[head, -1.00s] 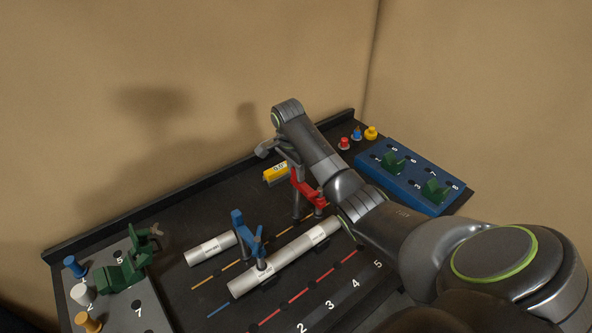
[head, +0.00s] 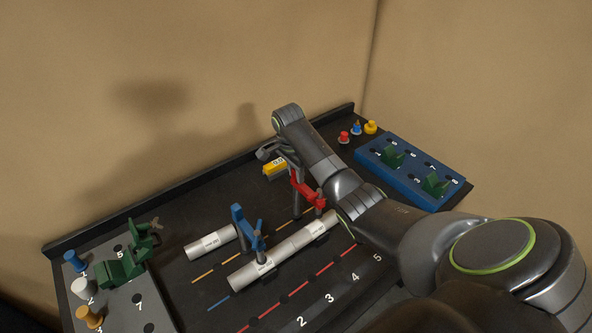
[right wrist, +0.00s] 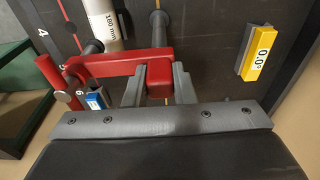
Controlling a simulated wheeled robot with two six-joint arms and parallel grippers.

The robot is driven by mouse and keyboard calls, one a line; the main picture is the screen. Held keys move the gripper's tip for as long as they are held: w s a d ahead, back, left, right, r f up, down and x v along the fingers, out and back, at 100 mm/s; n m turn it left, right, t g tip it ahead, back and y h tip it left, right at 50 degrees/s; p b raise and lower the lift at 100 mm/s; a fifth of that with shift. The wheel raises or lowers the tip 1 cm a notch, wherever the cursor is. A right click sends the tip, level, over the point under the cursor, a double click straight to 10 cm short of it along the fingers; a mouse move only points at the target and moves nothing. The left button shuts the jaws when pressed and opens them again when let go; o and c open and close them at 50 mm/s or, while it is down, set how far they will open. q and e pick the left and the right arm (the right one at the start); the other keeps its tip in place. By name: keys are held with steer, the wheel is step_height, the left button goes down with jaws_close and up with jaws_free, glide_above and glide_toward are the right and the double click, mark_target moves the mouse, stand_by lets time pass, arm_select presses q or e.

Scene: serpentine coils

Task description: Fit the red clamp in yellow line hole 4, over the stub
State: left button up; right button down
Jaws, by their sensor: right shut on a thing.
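The red clamp (head: 308,188) has a red arm and grey legs. My right gripper (head: 283,152) is above its far end; in the right wrist view its fingers (right wrist: 160,88) are shut on the red clamp (right wrist: 115,64). The clamp is near the far right end of the long white pipe (head: 285,252), by the yellow line (head: 203,278). In the right wrist view one leg points at the mat by that line, the other beside the labelled pipe end (right wrist: 104,24). I cannot tell whether either leg is in a hole. My left gripper is not in view.
A blue clamp (head: 240,222) stands over the long pipe. A short white pipe (head: 210,243) lies to its left, and a yellow block (head: 275,169) behind the red clamp. A grey rack (head: 140,300) with a green clamp is at left, a blue rack (head: 410,182) at right.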

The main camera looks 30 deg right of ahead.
steer(key=shift+f, duration=0.7)
stand_by(0.4)
steer(key=c, duration=1.1)
jaws_free()
steer(key=shift+f, duration=0.1)
